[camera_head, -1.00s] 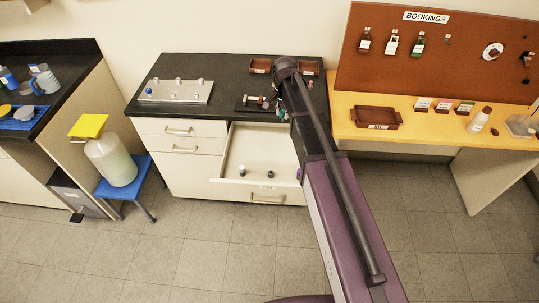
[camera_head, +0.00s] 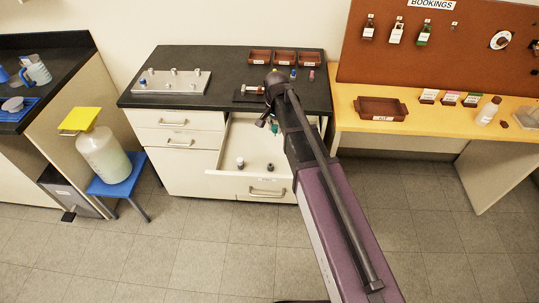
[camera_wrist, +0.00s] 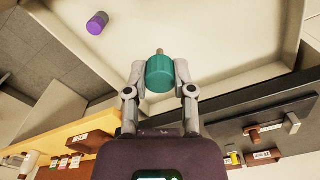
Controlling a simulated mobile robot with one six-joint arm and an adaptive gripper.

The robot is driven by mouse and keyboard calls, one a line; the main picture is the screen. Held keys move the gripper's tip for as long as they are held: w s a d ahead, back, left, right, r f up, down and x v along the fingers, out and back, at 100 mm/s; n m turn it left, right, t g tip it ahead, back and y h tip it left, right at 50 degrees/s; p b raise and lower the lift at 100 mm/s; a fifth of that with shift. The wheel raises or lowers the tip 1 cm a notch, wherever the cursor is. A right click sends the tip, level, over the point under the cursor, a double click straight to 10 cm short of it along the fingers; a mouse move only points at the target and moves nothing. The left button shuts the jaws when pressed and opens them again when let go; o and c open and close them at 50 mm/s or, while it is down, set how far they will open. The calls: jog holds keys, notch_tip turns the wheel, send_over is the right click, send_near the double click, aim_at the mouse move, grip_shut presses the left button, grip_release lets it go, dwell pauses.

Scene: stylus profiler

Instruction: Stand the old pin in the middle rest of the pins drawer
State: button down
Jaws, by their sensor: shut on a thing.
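My gripper (camera_wrist: 160,90) is shut on a teal cylinder with a small pale metal tip, the old pin (camera_wrist: 159,72). In the head view the gripper (camera_head: 268,124) hangs over the open pins drawer (camera_head: 235,186), with a bit of teal showing. The drawer holds a pale-topped pin (camera_head: 240,161) at left and a low dark piece (camera_head: 270,167) near the middle, which looks like an empty rest. A purple-capped pin (camera_wrist: 97,22) shows in the wrist view; my arm hides the drawer's right part in the head view. The held pin is apart from the drawer floor.
The black bench (camera_head: 225,58) behind the drawer bears a grey plate with knobs (camera_head: 171,82), small brown trays (camera_head: 284,58) and a small dark fixture (camera_head: 246,93). The drawer walls surround the space below my gripper. A yellow-topped carboy (camera_head: 104,153) stands at left.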

jog(key=s+a+f+b, duration=0.1)
jog(key=s+f+b, duration=0.3)
jog(key=f, duration=0.2)
jog(key=shift+a+n+b, duration=0.25)
jog(key=shift+n+b, duration=0.15)
jog(key=shift+f+b, duration=2.5)
jog(key=shift+f, duration=0.1)
jog(key=shift+f+b, duration=1.8)
jog(key=shift+f, duration=0.05)
jog(key=shift+c, duration=1.9)
grip_release()
jog(key=shift+c, duration=0.4)
